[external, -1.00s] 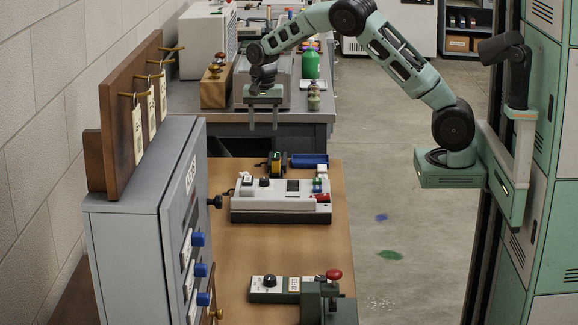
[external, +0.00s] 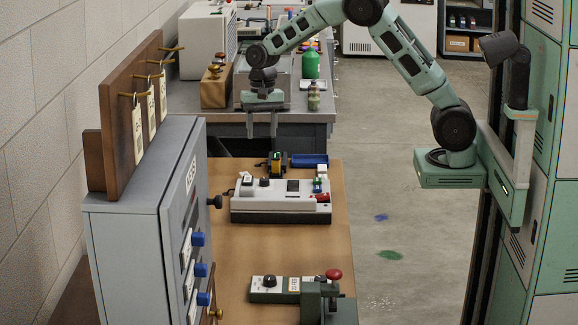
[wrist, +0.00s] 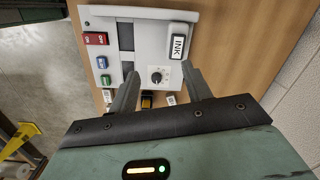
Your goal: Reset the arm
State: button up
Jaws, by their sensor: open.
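My gripper (external: 262,122) is open and empty, with its two fingers pointing down. In the external view it hangs in front of the grey back bench, above the far end of the wooden table (external: 270,250). In the wrist view the fingers (wrist: 160,90) are spread apart with nothing between them. Below them is a white control panel (wrist: 140,50) with a knob, an INK label and coloured buttons. The same panel shows in the external view as a white device (external: 280,203) on the table. My gripper does not touch it.
A grey cabinet (external: 150,220) with blue knobs stands at the left, under a wooden board (external: 130,110) with hanging tags. A green device with a red knob (external: 320,295) sits at the table's front. A green bottle (external: 311,65) stands on the back bench. The floor at right is open.

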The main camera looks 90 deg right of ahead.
jog(key=s+a+r+n, duration=0.1)
jog(key=s+a+n, duration=0.35)
jog(key=a, duration=0.45)
jog(key=s+a+r+n+y, duration=0.1)
jog(key=s+a+n, duration=0.35)
jog(key=a, duration=0.45)
jog(key=s+a+r+n, duration=0.1)
jog(key=s+a+n, duration=0.2)
jog(key=s+a, duration=0.5)
jog(key=s+a+n, duration=0.2)
jog(key=s+n, duration=0.1)
jog(key=s, duration=0.2)
jog(key=s+a+f+n, duration=0.1)
jog(key=s+a+n, duration=0.1)
jog(key=s, duration=0.4)
jog(key=s+a+n+h, duration=0.1)
jog(key=s+a+n, duration=0.2)
jog(key=s+n, duration=0.2)
jog(key=shift+s+f, duration=0.2)
jog(key=shift+f, duration=0.2)
